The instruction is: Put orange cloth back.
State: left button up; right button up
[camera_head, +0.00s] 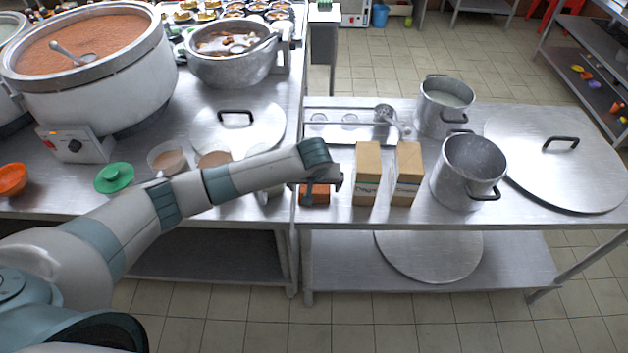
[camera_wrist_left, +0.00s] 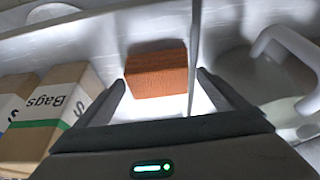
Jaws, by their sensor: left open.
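The orange cloth (camera_head: 315,195) is a small folded block on the left end of the right-hand steel table, next to the seam with the left table. In the left wrist view the cloth (camera_wrist_left: 157,72) lies ahead, between the two spread fingers. My left gripper (camera_head: 320,184) is open, directly over the cloth and partly hiding it in the head view. In the wrist view the left gripper (camera_wrist_left: 162,82) has nothing clamped; I cannot tell whether the fingers touch the cloth. My right gripper is not in view.
Two cardboard boxes of bags (camera_head: 367,172) stand just right of the cloth. Two steel pots (camera_head: 468,172) and a large lid (camera_head: 565,170) are farther right. A white handled container (camera_wrist_left: 285,70) is close to the gripper's other side. A steel tray (camera_head: 345,128) lies behind.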

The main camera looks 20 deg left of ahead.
pick_arm(q)
jog(key=b+v, duration=0.2)
jog(key=v, duration=0.9)
jog(key=shift+r, duration=0.4)
jog(key=shift+s+d, duration=0.1)
